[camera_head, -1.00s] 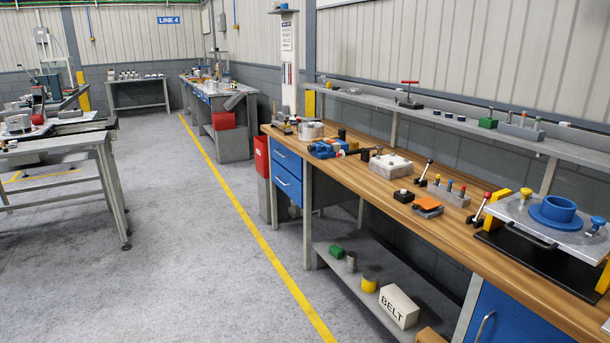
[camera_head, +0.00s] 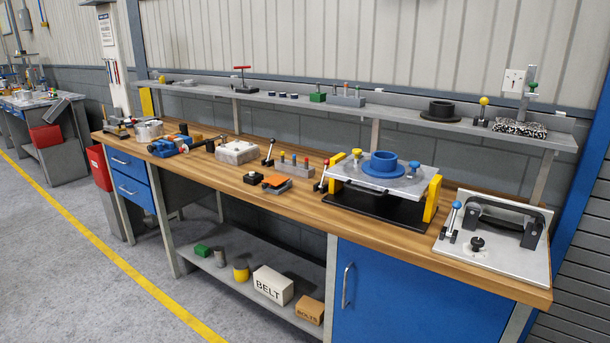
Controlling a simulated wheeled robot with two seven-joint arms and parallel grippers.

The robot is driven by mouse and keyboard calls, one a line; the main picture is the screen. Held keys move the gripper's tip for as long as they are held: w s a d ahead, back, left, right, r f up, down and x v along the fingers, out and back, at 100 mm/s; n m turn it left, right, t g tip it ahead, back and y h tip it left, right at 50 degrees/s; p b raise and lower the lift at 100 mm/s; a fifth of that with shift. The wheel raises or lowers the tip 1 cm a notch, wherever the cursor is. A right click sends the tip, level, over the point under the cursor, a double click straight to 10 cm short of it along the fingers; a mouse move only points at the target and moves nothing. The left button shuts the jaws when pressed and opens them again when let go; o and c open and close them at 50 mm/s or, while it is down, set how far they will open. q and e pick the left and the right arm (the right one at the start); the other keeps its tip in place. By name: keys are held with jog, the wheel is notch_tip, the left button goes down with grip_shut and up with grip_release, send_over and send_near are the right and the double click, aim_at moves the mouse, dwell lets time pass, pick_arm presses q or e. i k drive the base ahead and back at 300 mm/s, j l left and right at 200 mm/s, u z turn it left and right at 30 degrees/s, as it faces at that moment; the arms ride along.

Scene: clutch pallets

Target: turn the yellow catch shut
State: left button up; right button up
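A pallet (camera_head: 348,172) with a light grey plate and a blue ring (camera_head: 383,164) on top stands on the workbench, right of the middle. A yellow knob (camera_head: 356,153) shows at its back left and a blue knob (camera_head: 413,167) at its right. Yellow end blocks carry the plate, one of them at the right (camera_head: 432,198). The yellow knob may be the catch; at this distance I cannot tell whether it is turned open or shut. Neither of my grippers is in view.
The wooden bench (camera_head: 390,231) holds a lever plate (camera_head: 493,240) with a black handle at right, and small tools at left. A shelf behind bears a yellow-knobbed piece (camera_head: 484,103). A blue cabinet (camera_head: 410,295) is below; open floor lies at left.

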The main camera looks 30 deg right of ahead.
aim_at(357, 151)
jog(key=z, duration=1.15)
jog(key=i+j+z, duration=0.1)
jog(key=i+j, duration=0.6)
jog(key=j, duration=0.15)
jog(key=i+j+z, duration=0.15)
jog(key=i+j, duration=0.2)
jog(key=i+j+z, duration=0.1)
jog(key=i+j, duration=0.25)
jog(key=j, duration=0.25)
